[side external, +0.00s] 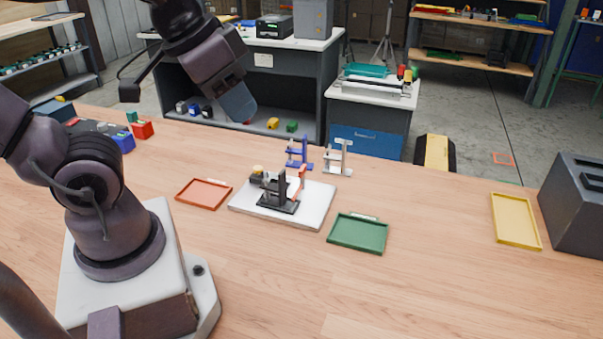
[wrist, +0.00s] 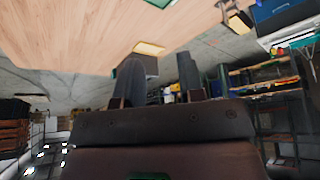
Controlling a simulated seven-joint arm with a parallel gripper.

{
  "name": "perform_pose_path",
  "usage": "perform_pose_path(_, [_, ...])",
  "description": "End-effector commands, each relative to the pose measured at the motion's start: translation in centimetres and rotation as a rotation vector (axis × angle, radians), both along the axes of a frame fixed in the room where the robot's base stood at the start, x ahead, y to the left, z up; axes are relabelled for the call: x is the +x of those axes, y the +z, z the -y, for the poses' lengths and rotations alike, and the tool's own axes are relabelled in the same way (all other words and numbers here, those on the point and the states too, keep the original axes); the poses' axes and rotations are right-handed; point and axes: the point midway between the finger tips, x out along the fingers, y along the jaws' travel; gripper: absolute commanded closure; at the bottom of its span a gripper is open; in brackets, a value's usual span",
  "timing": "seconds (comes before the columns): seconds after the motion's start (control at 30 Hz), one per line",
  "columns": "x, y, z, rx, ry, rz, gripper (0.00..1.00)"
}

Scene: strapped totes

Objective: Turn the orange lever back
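The orange lever (side external: 302,176) stands roughly upright on a small black fixture (side external: 280,205), which sits on a white board (side external: 252,207) in the middle of the wooden table. My gripper (side external: 240,106) is raised well above the table, behind and left of the fixture in the side external view, apart from the lever. In the wrist view my gripper (wrist: 158,72) shows two fingers spread with nothing between them. The lever and fixture cannot be made out in the wrist view.
An orange tray (side external: 203,194) lies left of the board and a green tray (side external: 358,233) to its right. A blue stand (side external: 299,153) and a grey stand (side external: 338,158) are just behind. A yellow tray (side external: 515,220) and dark box (side external: 575,205) are far right. The front table is clear.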

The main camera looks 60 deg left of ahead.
Motion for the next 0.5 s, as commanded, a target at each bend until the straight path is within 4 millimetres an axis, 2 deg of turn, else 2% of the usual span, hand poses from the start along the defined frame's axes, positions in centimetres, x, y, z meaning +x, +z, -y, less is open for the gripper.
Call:
perform_pose_path(0.13, [1.7,-1.9,-1.6,-0.011,0.073,-0.127,0.64])
perform_pose_path(0.27, [4.6,-3.4,-3.9,-0.035,0.166,-0.235,0.64])
perform_pose_path(0.5, [10.3,-7.6,-9.6,-0.096,0.369,-0.389,0.64])
